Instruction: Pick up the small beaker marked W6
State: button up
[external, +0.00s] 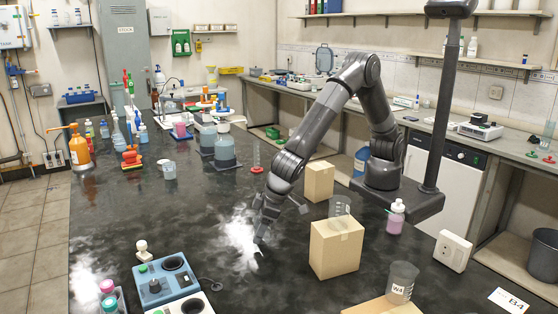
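No label reading W6 can be made out. A small clear beaker (339,207) stands upright at the top of the nearer cardboard box (336,252); any marking on it is too small to read. Another beaker, marked W4 (400,283), stands at the lower right. A further small beaker (169,170) is on the dark bench at the left; no mark is legible there. My gripper (258,243) points down low over the bench, left of the nearer box and apart from all beakers. Its fingers are too small to tell their opening.
A second cardboard box (318,181) stands behind my gripper's right side. A pink-filled bottle (396,218) and a white socket box (453,251) are at the right. Blue and white instruments (166,284) are at the front left. The bench around my gripper is clear.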

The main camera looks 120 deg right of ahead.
jog(key=c, duration=0.7)
jog(key=shift+o, duration=0.2)
jog(key=shift+r, duration=0.1)
